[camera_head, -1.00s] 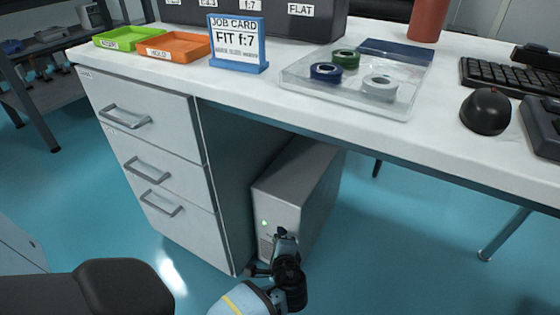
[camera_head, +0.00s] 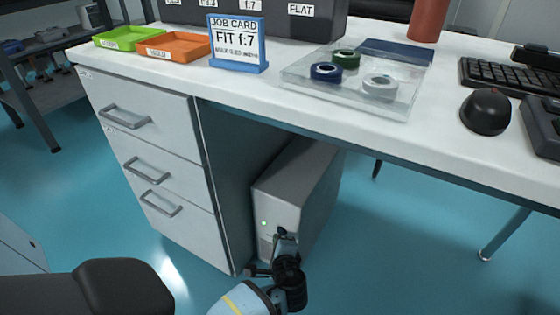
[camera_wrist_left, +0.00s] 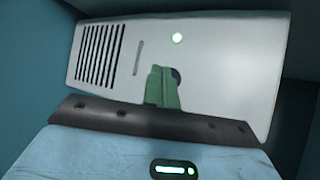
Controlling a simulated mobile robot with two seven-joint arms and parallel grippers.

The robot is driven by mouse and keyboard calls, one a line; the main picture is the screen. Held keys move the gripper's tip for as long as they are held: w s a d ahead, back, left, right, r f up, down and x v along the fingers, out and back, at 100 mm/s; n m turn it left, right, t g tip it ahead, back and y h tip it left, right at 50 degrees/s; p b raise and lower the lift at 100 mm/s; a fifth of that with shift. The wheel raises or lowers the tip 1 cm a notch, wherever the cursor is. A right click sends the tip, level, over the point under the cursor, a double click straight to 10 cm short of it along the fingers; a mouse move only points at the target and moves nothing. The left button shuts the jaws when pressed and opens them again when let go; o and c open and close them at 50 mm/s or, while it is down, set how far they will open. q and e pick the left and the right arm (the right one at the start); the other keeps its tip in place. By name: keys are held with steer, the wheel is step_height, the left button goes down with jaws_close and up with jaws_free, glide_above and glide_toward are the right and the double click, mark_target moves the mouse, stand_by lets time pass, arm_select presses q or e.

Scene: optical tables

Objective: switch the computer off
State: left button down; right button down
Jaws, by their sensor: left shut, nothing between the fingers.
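The computer (camera_head: 290,195) is a grey tower on the floor under the desk, right of the drawer unit. A small green light (camera_head: 264,223) glows on its front, and this light also shows in the left wrist view (camera_wrist_left: 177,38). My left gripper (camera_head: 282,234) is shut and empty at the lower part of the front. In the left wrist view its green fingertips (camera_wrist_left: 163,75) are in front of the panel, beside a dark round spot (camera_wrist_left: 175,74) they partly cover. I cannot tell whether they touch it. My right gripper is not in view.
The drawer unit (camera_head: 160,170) stands close to the computer's left. The desk top (camera_head: 230,90) overhangs it and carries trays, a job card (camera_head: 237,42), a clear tape tray (camera_head: 300,82), a mouse (camera_head: 487,111) and a keyboard (camera_head: 505,78). Floor to the right is clear.

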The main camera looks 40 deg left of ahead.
arm_select(q)
steer(key=shift+w, duration=0.1)
steer(key=shift+w, duration=0.15)
steer(key=shift+w+a, duration=0.1)
steer(key=shift+w, duration=0.1)
stand_by(0.4)
steer(key=shift+s, duration=0.4)
